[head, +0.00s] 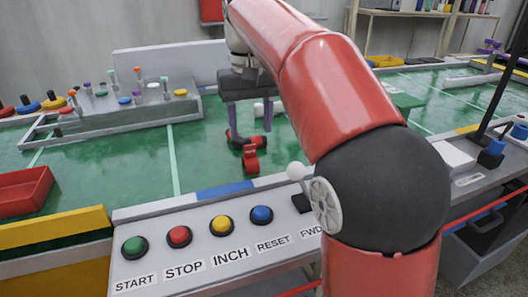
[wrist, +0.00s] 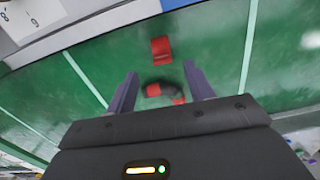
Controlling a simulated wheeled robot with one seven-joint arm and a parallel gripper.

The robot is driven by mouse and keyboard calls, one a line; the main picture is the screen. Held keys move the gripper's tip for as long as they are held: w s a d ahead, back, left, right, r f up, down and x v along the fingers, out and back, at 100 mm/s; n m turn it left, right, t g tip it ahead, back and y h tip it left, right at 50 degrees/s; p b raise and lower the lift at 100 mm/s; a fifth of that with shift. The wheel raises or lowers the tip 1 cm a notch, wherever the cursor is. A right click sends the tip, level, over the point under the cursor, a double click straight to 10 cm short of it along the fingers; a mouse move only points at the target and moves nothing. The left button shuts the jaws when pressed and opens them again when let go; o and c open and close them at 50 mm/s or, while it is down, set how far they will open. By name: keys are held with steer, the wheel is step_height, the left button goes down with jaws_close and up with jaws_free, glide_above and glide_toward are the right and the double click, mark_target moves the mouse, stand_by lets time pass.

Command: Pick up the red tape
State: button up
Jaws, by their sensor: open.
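My gripper (head: 250,128) is open, with its two purple fingers pointing down over the green table surface. A small red piece (head: 251,160) lies on the green surface just in front of the fingers; it shows beyond the fingertips in the wrist view (wrist: 161,49). A red and dark curved piece (head: 252,140) lies close behind it, below the fingers, and appears between the fingers in the wrist view (wrist: 154,90). I cannot tell for certain which one is the red tape. Nothing is held, and I cannot tell whether the fingers touch the curved piece.
A panel with several coloured buttons (head: 205,262) runs along the table's front edge. A red bin (head: 24,190) stands at left. A grey rack (head: 105,125) with several coloured-handled tools is at back left. Green surface to the left of my gripper is free.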

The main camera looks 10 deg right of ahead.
mark_target(250, 145)
step_height(250, 145, down, 7)
steer(key=shift+w+a+r+b, duration=0.1)
steer(key=shift+a+r+b, duration=0.1)
steer(key=shift+b, duration=0.5)
steer(key=c, duration=1)
